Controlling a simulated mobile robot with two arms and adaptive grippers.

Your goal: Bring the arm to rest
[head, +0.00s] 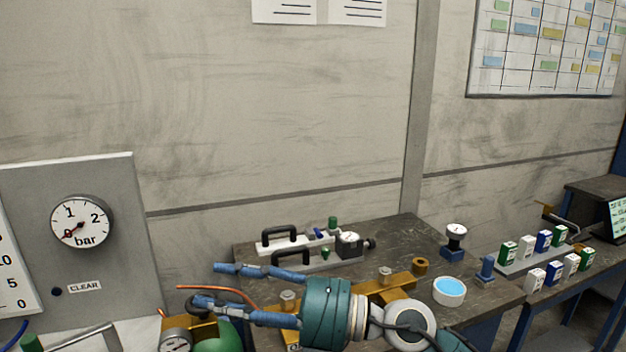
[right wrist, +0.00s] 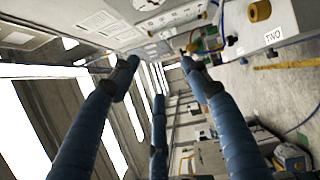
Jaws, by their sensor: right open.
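My right arm (head: 327,312), with a teal wrist, reaches in from the lower right of the head view. Its gripper (head: 207,285) points left over the front left of the dark workbench (head: 395,245), with its blue fingers spread and nothing between them. The right wrist view also shows the gripper (right wrist: 158,68) open and empty, its fingers well apart. My left gripper is in neither view. I see no microscope in these frames.
A grey panel with a bar gauge (head: 82,222) stands at the left. Handled blocks (head: 285,243), a blue-filled dish (head: 449,291) and brass parts (head: 420,266) are on the bench. Several small boxes (head: 543,241) stand at the right.

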